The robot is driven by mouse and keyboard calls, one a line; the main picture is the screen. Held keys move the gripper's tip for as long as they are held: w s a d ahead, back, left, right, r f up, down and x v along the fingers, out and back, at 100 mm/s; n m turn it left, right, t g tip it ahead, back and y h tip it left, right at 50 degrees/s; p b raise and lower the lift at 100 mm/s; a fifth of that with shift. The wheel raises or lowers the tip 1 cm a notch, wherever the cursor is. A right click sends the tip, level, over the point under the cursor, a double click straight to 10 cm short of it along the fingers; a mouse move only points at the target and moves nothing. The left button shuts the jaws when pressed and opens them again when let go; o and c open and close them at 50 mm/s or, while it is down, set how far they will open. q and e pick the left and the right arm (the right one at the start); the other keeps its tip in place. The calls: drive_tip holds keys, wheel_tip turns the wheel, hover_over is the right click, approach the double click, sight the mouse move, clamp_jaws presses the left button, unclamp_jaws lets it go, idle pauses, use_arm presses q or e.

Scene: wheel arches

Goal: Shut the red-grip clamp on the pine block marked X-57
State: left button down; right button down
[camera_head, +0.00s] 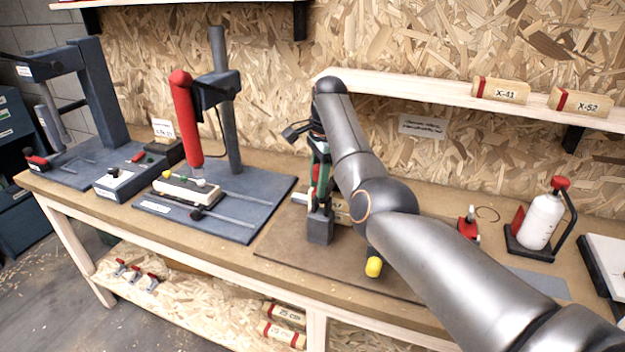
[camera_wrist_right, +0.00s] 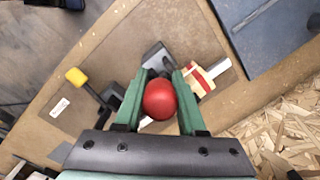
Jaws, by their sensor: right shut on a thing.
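My right gripper (camera_head: 318,168) points down over the bench and its green fingers are closed around the round red grip (camera_wrist_right: 160,99) of the clamp. The grip also shows between the fingers in the head view (camera_head: 316,172). The clamp's dark grey body (camera_head: 320,229) stands below, on the brown board. A pine block (camera_head: 341,211) lies beside it, mostly hidden behind the clamp and my arm; its red band shows in the wrist view (camera_wrist_right: 199,79). I cannot read its marking or tell whether the clamp touches it. My left gripper is out of view.
A yellow-tipped handle (camera_head: 373,267) sticks out at the board's front. A red-handled press (camera_head: 182,120) stands to the left on a dark plate. Pine blocks X-41 (camera_head: 500,92) and X-52 (camera_head: 587,103) lie on the wall shelf. A white bottle (camera_head: 541,220) stands at right.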

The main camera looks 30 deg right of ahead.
drive_tip(key=shift+w+d+g+y, duration=0.2)
drive_tip(key=shift+d+g+y, duration=0.1)
idle(0.4)
drive_tip(key=c, duration=0.5)
unclamp_jaws()
